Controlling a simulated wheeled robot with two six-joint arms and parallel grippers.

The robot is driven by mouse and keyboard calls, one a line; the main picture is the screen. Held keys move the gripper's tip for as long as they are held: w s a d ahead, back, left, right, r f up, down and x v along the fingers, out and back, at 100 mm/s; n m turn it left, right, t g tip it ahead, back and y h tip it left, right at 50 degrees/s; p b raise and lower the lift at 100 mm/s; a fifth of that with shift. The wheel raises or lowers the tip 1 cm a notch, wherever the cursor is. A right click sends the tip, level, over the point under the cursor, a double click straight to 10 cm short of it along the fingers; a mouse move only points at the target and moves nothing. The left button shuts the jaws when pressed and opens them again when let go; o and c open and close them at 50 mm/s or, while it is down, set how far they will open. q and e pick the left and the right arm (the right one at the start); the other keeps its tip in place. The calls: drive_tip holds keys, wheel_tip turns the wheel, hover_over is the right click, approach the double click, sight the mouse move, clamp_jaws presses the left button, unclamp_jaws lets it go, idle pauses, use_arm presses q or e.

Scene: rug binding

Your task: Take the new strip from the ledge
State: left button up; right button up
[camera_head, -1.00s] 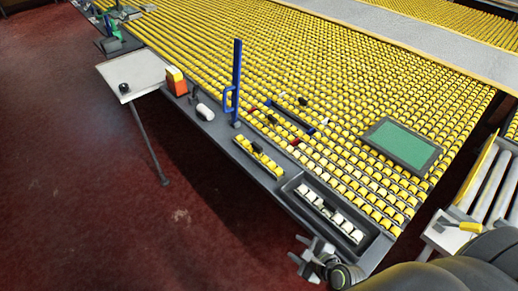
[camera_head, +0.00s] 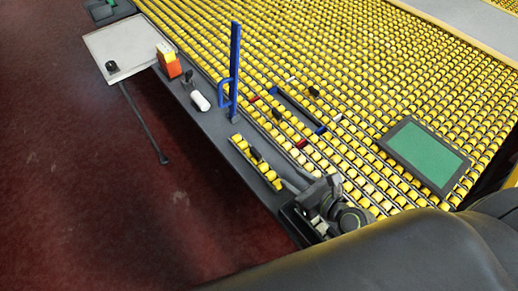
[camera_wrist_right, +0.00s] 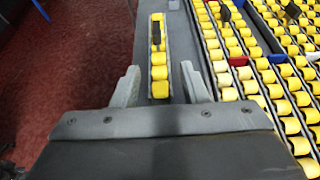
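A strip of yellow rollers with a black grip (camera_head: 256,154) lies on the dark ledge (camera_head: 205,124) along the belt's edge. In the right wrist view the yellow strip (camera_wrist_right: 159,62) points away from me, its near end between my finger lines. My left gripper is not in view.
A blue upright post with a handle (camera_head: 233,70) rises from the ledge beyond the strip. A white cylinder (camera_head: 200,101) and an orange box (camera_head: 168,63) stand farther along. A green panel (camera_head: 426,155) lies on the yellow roller belt (camera_head: 340,60). Red floor is open at left.

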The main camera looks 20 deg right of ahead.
approach(261, 157)
drive_tip(key=shift+w+a+f+p, duration=0.25)
drive_tip(key=shift+w+a+p, duration=0.1)
drive_tip(key=shift+a, duration=0.1)
drive_tip(key=x, duration=0.3)
drive_tip(key=shift+d, duration=0.2)
drive_tip(key=shift+w+a+f, duration=0.2)
drive_tip(key=shift+w+f, duration=0.05)
drive_tip(key=shift+w, duration=0.4)
drive_tip(key=x, duration=0.4)
drive_tip(key=shift+p, duration=0.3)
drive_tip(key=shift+w+a+f, duration=0.2)
drive_tip(key=shift+w+f, duration=0.05)
drive_tip(key=shift+w, duration=0.25)
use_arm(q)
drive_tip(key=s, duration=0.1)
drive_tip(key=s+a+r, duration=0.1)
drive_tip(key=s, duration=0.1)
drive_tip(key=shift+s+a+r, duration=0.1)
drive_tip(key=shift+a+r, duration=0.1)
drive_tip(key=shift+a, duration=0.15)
use_arm(e)
clamp_jaws()
